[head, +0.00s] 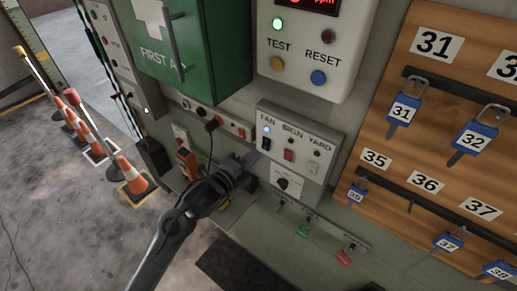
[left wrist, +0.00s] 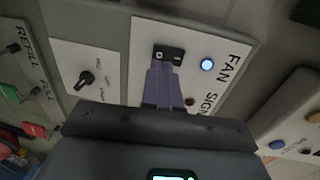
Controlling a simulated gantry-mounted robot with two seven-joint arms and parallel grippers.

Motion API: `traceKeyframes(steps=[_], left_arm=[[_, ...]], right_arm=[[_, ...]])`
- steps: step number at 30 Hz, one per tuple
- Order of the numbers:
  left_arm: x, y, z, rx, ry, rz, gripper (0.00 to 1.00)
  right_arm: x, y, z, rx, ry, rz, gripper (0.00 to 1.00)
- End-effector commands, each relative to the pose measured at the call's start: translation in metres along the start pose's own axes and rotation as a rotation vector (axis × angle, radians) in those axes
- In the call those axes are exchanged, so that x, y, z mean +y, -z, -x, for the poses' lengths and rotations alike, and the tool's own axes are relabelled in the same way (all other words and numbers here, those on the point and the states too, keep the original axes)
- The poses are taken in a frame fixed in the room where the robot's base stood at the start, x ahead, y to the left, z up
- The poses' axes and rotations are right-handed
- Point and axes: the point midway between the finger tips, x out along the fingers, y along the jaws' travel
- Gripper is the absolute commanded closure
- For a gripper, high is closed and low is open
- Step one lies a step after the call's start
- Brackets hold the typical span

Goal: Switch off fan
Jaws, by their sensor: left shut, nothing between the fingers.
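The fan switch (head: 266,144) is a small black rocker on the white panel (head: 318,158) labelled FAN, SIGN, YARD. The blue lamp (head: 266,129) above it is lit. In the left wrist view the switch (left wrist: 168,53) is partly in front of my fingertips, and the lit blue lamp (left wrist: 207,64) is beside it. My left gripper (head: 250,158) is shut and empty, its purple fingers (left wrist: 162,82) pointing at the switch's lower end. I cannot tell whether they touch it. My right gripper is not in view.
A rotary knob (head: 283,184) is below. A grey box with TEST and RESET buttons (head: 318,77) and a green first aid cabinet (head: 195,50) project above. A wooden key board (head: 440,130) is at right.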

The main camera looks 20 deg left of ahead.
Motion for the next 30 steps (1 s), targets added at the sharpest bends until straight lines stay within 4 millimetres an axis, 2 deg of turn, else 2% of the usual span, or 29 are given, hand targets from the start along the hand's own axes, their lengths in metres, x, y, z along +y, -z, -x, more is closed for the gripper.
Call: traceKeyframes(steps=[3, 9, 23, 26, 30], left_arm=[[-0.003, 0.000, -0.015, -0.001, 0.000, 0.003, 1.00], [-0.001, 0.000, -0.030, 0.000, 0.000, 0.000, 1.00], [0.001, 0.000, -0.033, 0.000, 0.001, 0.000, 1.00], [0.004, 0.000, -0.035, -0.001, 0.011, -0.001, 1.00], [0.010, 0.000, -0.040, 0.000, 0.060, -0.002, 1.00]], right_arm=[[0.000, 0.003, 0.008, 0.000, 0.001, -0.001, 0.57], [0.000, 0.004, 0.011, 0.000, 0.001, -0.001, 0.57], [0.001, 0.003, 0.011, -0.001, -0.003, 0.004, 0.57], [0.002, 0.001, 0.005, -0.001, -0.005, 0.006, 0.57], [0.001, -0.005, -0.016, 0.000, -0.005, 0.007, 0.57]])
